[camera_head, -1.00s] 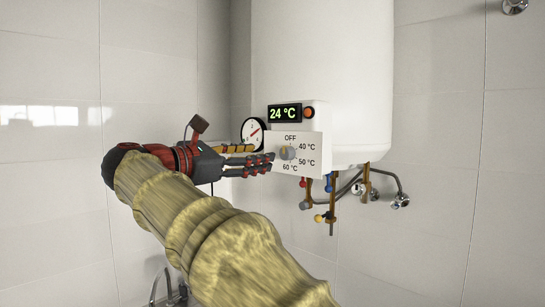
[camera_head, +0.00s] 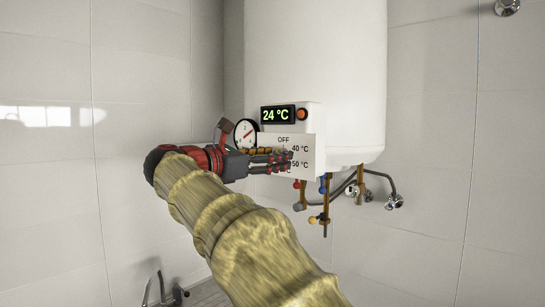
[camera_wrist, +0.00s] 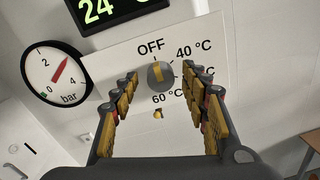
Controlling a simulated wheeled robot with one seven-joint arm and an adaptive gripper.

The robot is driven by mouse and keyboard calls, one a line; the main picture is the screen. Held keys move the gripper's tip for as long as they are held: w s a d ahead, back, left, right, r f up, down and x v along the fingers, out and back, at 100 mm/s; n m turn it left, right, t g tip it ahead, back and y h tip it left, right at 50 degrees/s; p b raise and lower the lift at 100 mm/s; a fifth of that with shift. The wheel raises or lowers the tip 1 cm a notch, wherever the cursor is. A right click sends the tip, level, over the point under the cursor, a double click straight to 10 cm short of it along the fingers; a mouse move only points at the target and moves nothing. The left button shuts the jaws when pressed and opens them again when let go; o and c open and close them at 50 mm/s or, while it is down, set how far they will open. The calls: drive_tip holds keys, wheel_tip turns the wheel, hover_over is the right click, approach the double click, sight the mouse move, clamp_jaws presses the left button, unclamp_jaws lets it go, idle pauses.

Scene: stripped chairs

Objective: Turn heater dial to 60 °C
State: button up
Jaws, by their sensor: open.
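The heater dial (camera_wrist: 160,74) is a grey round knob with a yellow pointer strip, on a white panel (camera_wrist: 110,62) marked OFF, 40 °C and 60 °C in the wrist view. Its strip looks close to upright, towards OFF. In the head view the dial is hidden behind my gripper (camera_head: 288,160). My gripper is open, with one finger on each side of the dial in the wrist view; I cannot tell whether they touch it. The green display (camera_head: 278,115) above reads 24 °C.
A round pressure gauge (camera_head: 246,133) sits just left of the panel. The white heater tank (camera_head: 330,70) is behind it. Pipes and valves (camera_head: 325,200) hang below, close under my gripper. An orange-red round button (camera_head: 302,114) is beside the display.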

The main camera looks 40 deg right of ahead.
drive_tip(key=c, duration=1.1)
drive_tip(key=shift+c, duration=0.3)
